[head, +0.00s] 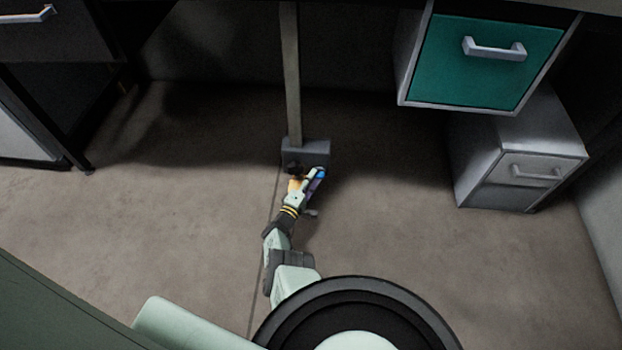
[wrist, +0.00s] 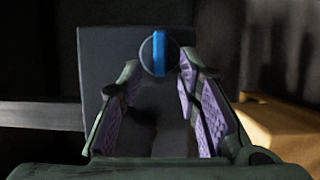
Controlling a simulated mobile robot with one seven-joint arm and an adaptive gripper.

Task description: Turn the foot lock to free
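The foot lock is a dark grey box (head: 318,151) at the foot of an upright post, low on the floor. In the wrist view its flat dark face (wrist: 98,65) carries a round knob with a blue bar (wrist: 159,54) that stands upright. My gripper (head: 307,176) is at the front of the box. In the wrist view my gripper (wrist: 159,70) is open, with one purple-padded finger on each side of the knob's lower part. Nothing is held between the pads. I cannot tell whether the fingertips touch the knob. In the head view my gripper mostly hides the knob.
The grey post (head: 291,75) rises from the box. A teal-fronted drawer (head: 493,60) hangs at the upper right, above a grey cabinet (head: 510,165). A dark drawer unit (head: 50,45) stands at the left. The floor (head: 170,180) between them is clear.

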